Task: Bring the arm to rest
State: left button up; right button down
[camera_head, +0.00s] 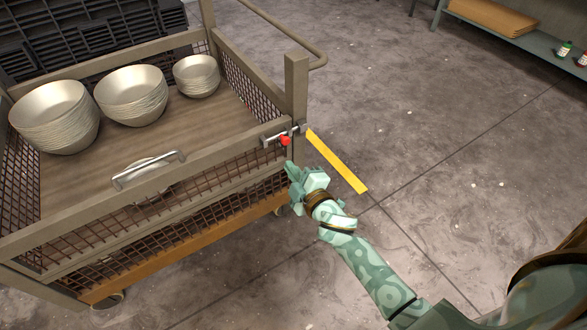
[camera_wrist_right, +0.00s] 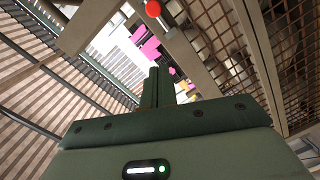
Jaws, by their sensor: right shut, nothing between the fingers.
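My right arm comes in from the lower right in the head view. Its gripper (camera_head: 291,170) is beside the front right corner of a wire-mesh cart (camera_head: 222,147), just below a red knob (camera_head: 285,141) on the cart's latch. The gripper is shut and empty; its fingers (camera_wrist_right: 154,88) stand together in the right wrist view. The red knob also shows above them in the wrist view (camera_wrist_right: 153,8). I cannot tell from the head view whether the gripper touches the cart. My left gripper is not in view.
Three stacks of bowls, left (camera_head: 55,116), middle (camera_head: 132,95) and right (camera_head: 196,76), stand in the cart. A metal handle (camera_head: 149,169) is on its front. A yellow strip (camera_head: 337,161) extends from the corner. A shelf (camera_head: 520,35) stands far right. Grey floor (camera_head: 440,130) between is open.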

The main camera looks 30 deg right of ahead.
dwell(0.5)
